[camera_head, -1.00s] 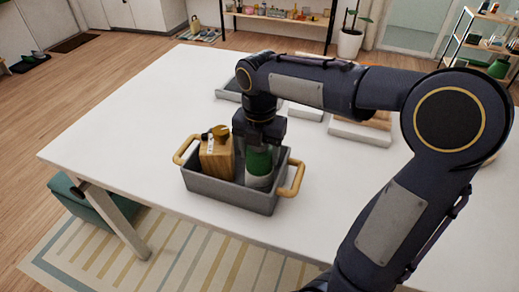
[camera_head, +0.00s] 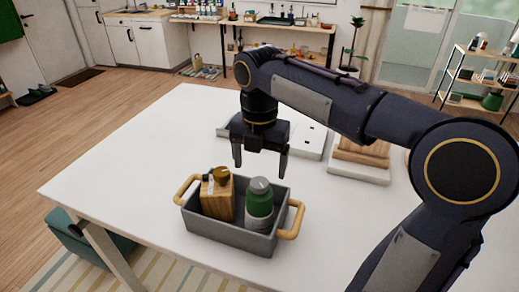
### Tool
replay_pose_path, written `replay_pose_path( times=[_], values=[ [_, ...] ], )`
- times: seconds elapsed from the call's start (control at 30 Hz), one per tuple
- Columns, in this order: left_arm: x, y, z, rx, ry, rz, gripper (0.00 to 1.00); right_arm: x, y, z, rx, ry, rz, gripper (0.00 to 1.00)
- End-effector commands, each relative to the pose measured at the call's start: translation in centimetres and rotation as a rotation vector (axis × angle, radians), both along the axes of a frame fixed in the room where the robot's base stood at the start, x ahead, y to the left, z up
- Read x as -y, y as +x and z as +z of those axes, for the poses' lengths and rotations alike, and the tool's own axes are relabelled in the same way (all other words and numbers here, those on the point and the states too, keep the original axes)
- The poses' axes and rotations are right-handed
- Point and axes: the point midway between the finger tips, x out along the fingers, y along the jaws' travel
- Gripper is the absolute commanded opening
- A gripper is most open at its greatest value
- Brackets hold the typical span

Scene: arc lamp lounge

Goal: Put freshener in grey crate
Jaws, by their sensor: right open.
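The grey crate (camera_head: 228,237) with two wooden handles stands on the white table (camera_head: 122,170). Inside it, on the right, a green bottle with a grey cap and a pale lower label (camera_head: 259,205) stands upright; it looks like the freshener. A wooden block-shaped dispenser with a gold top (camera_head: 216,197) stands in the crate's left part. My right gripper (camera_head: 261,172) is open and empty above and just behind the crate, clear of the bottle. The lower parts of both items are hidden by the crate's front wall. My left gripper is not in view.
A white flat panel (camera_head: 308,142) and a wooden item on a white base (camera_head: 360,160) lie behind and right of the crate. The table's left side is clear. A teal box (camera_head: 100,243) sits below the table's left edge.

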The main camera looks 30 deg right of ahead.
Motion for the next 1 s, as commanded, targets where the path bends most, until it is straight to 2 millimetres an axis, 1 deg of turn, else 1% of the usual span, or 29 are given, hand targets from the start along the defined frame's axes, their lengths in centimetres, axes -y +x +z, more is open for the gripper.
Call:
replay_pose_path(
  times=[0.03, 0.1, 0.2, 0.37, 0.47, 0.57, 0.67, 0.7, 0.77, 0.83, 1.0],
  values=[
    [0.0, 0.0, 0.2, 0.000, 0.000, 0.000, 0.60, 0.0, 0.1, 1.0, 0.003, 0.001, 0.001, 0.81],
    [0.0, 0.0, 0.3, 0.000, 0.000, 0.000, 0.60, 0.0, 0.1, 1.8, 0.002, 0.001, 0.001, 0.81],
    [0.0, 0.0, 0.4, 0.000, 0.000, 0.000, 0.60, 0.0, 0.1, 2.6, 0.001, 0.001, 0.001, 0.81],
    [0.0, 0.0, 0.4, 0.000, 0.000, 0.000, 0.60, 0.0, 0.0, 3.0, 0.000, 0.001, -0.003, 0.81],
    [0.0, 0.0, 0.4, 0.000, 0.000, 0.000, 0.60, 0.1, -0.7, 2.8, 0.014, 0.013, -0.068, 0.81],
    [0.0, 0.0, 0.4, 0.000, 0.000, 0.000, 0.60, 0.3, -2.4, 2.1, 0.043, 0.051, -0.254, 0.81],
    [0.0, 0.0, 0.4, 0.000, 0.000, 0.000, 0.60, 0.3, -5.0, 0.8, 0.076, 0.125, -0.548, 0.81],
    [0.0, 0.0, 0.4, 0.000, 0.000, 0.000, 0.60, 0.2, -6.1, 0.1, 0.085, 0.162, -0.685, 0.81],
    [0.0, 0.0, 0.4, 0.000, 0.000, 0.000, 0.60, -0.1, -7.8, -1.0, 0.092, 0.225, -0.894, 0.81],
    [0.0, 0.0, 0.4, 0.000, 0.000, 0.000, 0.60, -0.5, -9.6, -2.3, 0.088, 0.304, -1.140, 0.81],
    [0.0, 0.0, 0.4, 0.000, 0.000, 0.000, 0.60, -2.0, -13.6, -6.0, 0.017, 0.508, -1.716, 0.81]
  ],
)
